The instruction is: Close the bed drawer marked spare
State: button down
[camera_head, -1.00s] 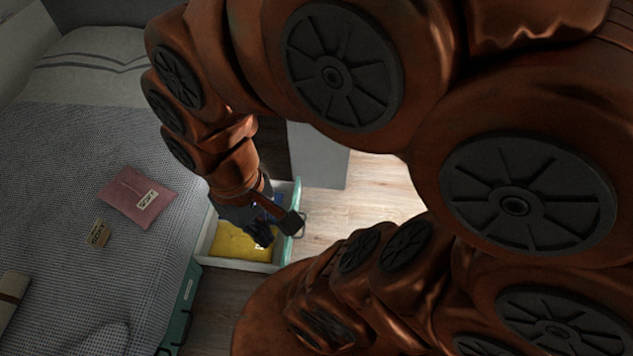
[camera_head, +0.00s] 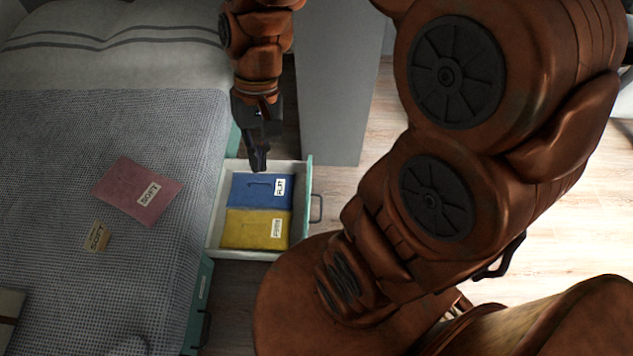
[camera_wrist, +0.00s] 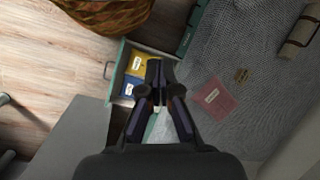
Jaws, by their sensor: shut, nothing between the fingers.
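An open bed drawer (camera_head: 215,229) with a green front (camera_head: 308,200) and a dark handle (camera_head: 317,208) sticks out from the bed's side. Its own marking cannot be read from here. It holds a blue packet (camera_head: 255,191) and a yellow packet (camera_head: 250,231), each with a small label. My gripper (camera_head: 258,163) is shut and empty, over the drawer's far edge by the blue packet. In the wrist view my gripper (camera_wrist: 158,88) also shows beside the drawer, with the drawer front (camera_wrist: 115,75) to the left. A second green drawer front (camera_head: 200,295) lies flush along the bed nearer me.
The bed (camera_head: 120,250) with a grey cover fills the left. A pink packet (camera_head: 137,191) and a tan tag (camera_head: 96,237) lie on it. A grey cabinet (camera_head: 335,90) stands just beyond the drawer. Wooden floor (camera_head: 345,182) is clear right of the drawer front.

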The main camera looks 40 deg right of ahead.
jog(key=w+d+f+m+t+y+b, duration=0.1)
jog(key=w+d+f+m+y+b, duration=0.1)
jog(key=w+f+b, duration=0.35)
jog(key=w+d+f+m+y+b, duration=0.1)
jog(key=w+f+m+y+b, duration=0.15)
jog(key=w+f, duration=0.5)
jog(key=w+d+f+m+t+y+b, duration=0.1)
jog(key=w+d+f+m+b, duration=0.3)
jog(key=f, duration=0.4)
jog(key=w+d+f+m+t+y+b, duration=0.1)
jog(key=w+d+f+m+t+b, duration=0.2)
jog(key=w+d+f, duration=0.4)
jog(key=d+f+m+t+b, duration=0.1)
jog(key=d+f+m+b, duration=0.25)
jog(key=d+f, duration=0.4)
jog(key=d+f+m+t+b, duration=0.15)
jog(key=d+f+b, duration=0.3)
jog(key=f, duration=0.65)
jog(key=s+d+f+m+t+h+b, duration=0.1)
jog(key=s+d+f+m+b, duration=0.2)
jog(key=d+f, duration=0.6)
jog(key=s+d+f+m+h+b, duration=0.2)
jog(key=s+d+f+m+b, duration=0.3)
jog(key=f, duration=0.6)
jog(key=w+a+f+n+b, duration=0.1)
jog(key=w+a+f+b, duration=0.2)
jog(key=w+a+f, duration=0.3)
jog(key=shift+w+a+f, duration=0.15)
jog(key=shift+w+a, duration=0.55)
jog(key=shift+w, duration=0.65)
